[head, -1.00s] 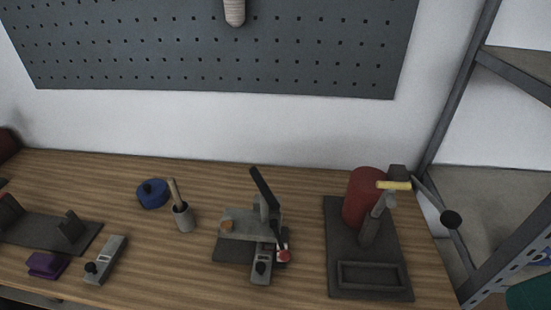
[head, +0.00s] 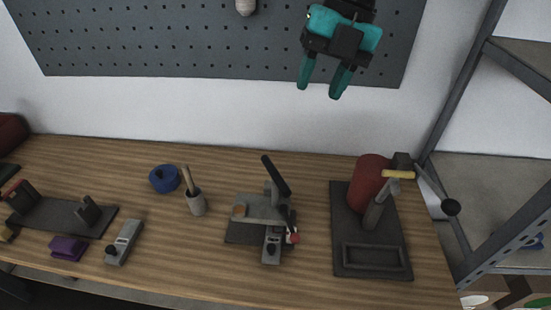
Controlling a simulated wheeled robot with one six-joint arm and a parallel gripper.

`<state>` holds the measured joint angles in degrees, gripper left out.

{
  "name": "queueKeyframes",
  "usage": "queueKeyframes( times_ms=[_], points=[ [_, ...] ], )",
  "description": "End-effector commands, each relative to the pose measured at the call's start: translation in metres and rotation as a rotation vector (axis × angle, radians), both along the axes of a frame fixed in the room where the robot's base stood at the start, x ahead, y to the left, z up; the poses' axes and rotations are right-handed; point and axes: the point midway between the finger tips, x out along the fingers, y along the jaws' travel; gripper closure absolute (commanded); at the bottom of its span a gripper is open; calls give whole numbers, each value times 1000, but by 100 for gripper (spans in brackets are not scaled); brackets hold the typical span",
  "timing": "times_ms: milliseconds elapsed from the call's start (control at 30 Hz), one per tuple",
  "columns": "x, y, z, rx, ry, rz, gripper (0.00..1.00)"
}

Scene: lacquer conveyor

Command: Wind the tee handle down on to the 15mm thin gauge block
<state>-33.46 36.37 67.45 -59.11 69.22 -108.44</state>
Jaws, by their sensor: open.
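My gripper (head: 320,91) is in the upper part of the head view, in front of the pegboard. Its two teal fingers point down, apart and empty. It is well above the bench and touches nothing there. A dark clamp-like fixture with a black lever (head: 275,175) stands at mid-bench. I cannot make out which piece is the 15mm thin gauge block.
A red cylinder (head: 370,180) stands by the post on a dark base plate (head: 342,262). A grey cup (head: 196,204), blue round piece (head: 164,179), plane-like tool (head: 122,243) and purple block (head: 68,247) lie to the left. A shelf frame (head: 463,90) rises at the right.

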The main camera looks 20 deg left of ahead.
Motion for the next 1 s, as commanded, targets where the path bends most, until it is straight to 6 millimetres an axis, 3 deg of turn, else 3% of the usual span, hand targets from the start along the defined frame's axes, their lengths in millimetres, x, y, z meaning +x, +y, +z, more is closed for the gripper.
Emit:
queueKeyframes(
  times_ms=[100, 233, 467, 1000],
  points=[
    [7, 22, -9, 26, -72, 270, 56],
    [9, 31, -15, 40, -112, 412, 56],
    [6, 36, -42, 43, -118, 439, 56],
    [-15, 56, -144, 42, -114, 434, 56]
  ],
)
